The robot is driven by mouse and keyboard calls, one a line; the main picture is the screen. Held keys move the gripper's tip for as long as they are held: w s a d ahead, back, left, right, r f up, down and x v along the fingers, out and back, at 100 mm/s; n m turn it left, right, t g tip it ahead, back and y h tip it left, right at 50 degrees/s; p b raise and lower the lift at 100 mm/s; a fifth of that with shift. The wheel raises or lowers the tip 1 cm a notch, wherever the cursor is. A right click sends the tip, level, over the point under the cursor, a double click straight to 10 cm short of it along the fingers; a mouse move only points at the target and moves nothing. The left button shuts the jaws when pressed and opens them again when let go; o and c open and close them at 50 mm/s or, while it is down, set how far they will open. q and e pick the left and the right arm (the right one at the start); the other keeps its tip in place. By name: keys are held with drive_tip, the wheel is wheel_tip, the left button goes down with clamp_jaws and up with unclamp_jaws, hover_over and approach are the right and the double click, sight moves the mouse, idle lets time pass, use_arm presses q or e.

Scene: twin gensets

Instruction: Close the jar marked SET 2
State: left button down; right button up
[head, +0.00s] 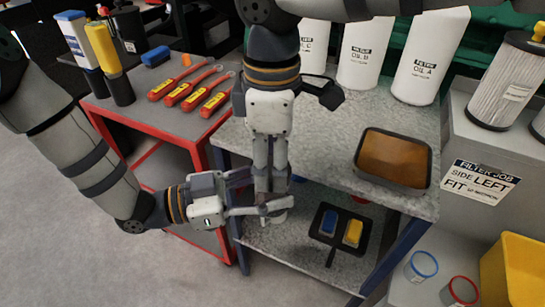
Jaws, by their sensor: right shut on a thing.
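My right gripper (272,185) comes down from the top, its fingers pointing down and shut on a small pale thing (277,216), mostly hidden by fingers. My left gripper (262,192) reaches in from the left, its fingers crossing at the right gripper's fingertips; I cannot tell whether it is open or touches the pale thing. A clear jar with a blue rim (421,265) and one with a red rim (463,291) stand at the lower right, apart from both grippers. I can read no SET 2 mark on any jar.
A grey bench (330,150) holds white oil filters (365,50) and a brown-filled pan (393,160). Its lower shelf carries a dark tray (322,250) with blue and yellow items. A red cart (150,125) with tools stands left. A yellow bin (512,270) is at the lower right.

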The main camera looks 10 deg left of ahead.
drive_tip(key=o, duration=1.4)
wheel_tip(320, 180, up, 12)
drive_tip(key=shift+r, duration=0.1)
